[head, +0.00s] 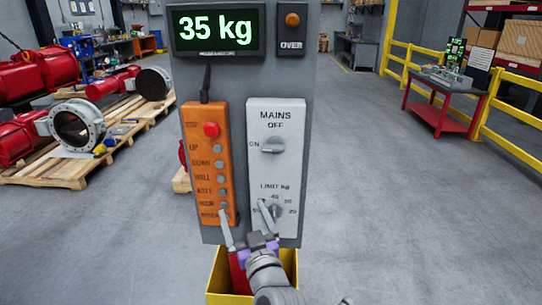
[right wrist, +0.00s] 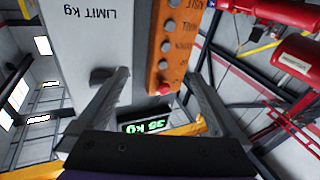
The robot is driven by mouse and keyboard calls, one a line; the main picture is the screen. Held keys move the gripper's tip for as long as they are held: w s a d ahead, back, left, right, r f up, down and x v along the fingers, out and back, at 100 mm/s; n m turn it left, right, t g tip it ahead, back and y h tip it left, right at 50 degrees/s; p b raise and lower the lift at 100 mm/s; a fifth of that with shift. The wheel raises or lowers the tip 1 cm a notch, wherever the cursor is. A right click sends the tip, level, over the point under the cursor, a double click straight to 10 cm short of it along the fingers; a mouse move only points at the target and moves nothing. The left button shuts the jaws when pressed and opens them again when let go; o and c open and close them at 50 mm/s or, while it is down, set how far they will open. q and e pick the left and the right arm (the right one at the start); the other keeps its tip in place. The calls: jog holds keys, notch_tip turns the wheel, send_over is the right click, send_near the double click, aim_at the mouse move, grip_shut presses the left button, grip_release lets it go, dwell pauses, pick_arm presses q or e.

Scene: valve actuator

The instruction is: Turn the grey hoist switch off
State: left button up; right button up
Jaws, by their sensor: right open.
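The grey hoist switch (head: 273,145) is a knob on the light grey MAINS box (head: 292,185). Its handle lies level, pointing left at ON; OFF is printed above it. My right gripper (head: 246,208) is open and empty, low in front of the panel, below the switch. Its fingers partly cover the LIMIT kg knob (head: 277,211) and the orange pendant's lower end. In the right wrist view, which is upside down, the switch (right wrist: 103,76) appears beside the left finger of the gripper (right wrist: 156,73); I cannot tell whether they touch. My left gripper is not in view.
The orange button pendant (head: 207,150) with a red button (head: 211,129) hangs left of the box. A display (head: 217,29) reads 35 kg above, beside an OVER lamp (head: 292,20). A yellow bin (head: 222,281) stands below. Floor on both sides is clear nearby.

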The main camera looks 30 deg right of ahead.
aim_at(273, 151)
jog(key=d+r+m+h, duration=0.5)
jog(key=d+h, duration=0.2)
jog(key=h, duration=0.2)
jog(key=p+x, duration=0.1)
jog(key=x, duration=0.9)
jog(key=shift+w+d+r, duration=0.1)
jog(key=shift+d+r, duration=0.1)
pick_arm(q)
jog(key=shift+w+a+r, duration=0.25)
jog(key=shift+w+r, duration=0.45)
jog(key=shift+r, duration=0.15)
pick_arm(e)
jog(key=c, duration=1.3)
jog(key=shift+m, duration=0.3)
